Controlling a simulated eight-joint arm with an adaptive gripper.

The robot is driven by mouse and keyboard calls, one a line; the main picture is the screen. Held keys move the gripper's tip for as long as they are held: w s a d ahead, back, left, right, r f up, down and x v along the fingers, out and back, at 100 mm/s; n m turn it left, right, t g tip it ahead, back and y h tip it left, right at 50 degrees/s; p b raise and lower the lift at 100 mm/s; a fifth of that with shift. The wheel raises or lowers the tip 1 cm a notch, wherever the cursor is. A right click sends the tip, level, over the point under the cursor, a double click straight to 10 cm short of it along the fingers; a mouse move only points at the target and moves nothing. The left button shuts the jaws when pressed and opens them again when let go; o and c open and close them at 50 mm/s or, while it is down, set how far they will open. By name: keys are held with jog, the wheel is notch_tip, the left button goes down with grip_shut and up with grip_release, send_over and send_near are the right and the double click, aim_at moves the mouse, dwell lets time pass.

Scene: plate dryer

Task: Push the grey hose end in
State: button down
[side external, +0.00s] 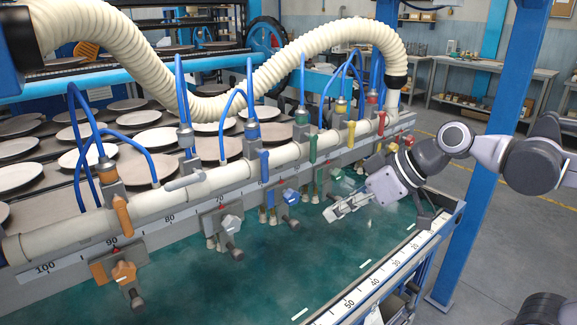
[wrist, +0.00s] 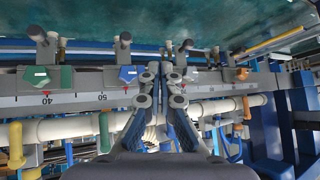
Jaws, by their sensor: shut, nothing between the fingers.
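The grey hose end (side external: 186,137) stands upright above the cream pipe (side external: 150,205) in the side external view, left of the blue hose end (side external: 252,130). A blue hose loops from its top. I cannot tell how deep it sits in its fitting. A grey lever (side external: 185,181) lies on the pipe below it. My gripper (side external: 330,215) is shut and empty over the green table, well to the right of the grey hose end. In the wrist view my gripper (wrist: 163,75) shows its two fingers close together before the scale rail; I cannot make out the grey hose end there.
Orange (side external: 106,170), green (side external: 302,117), yellow (side external: 341,105) and red (side external: 372,97) hose ends share the pipe. Knobs and short spouts project below the rail. A thick cream duct (side external: 270,75) arches above. The green table (side external: 260,270) has open room in front.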

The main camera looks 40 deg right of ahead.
jog(key=w+a+r+n+t+y, duration=0.1)
jog(key=w+a+r+n+y, duration=0.2)
jog(key=r, duration=0.6)
notch_tip(320, 180, up, 11)
jog(key=n+t+y, duration=0.2)
jog(key=y, duration=0.1)
send_over(185, 134)
jog(key=s+d, duration=0.3)
jog(key=d, duration=0.2)
jog(key=shift+w+a+f, duration=0.2)
jog(key=shift+a+f, duration=0.05)
jog(key=shift+f, duration=0.3)
jog(key=shift+w+a+f, duration=0.25)
jog(key=shift+f, duration=0.35)
jog(key=shift+w+a+f, duration=0.2)
jog(key=shift+a+f, duration=0.05)
jog(key=shift+f, duration=0.3)
notch_tip(185, 134, down, 3)
jog(key=shift+r, duration=0.3)
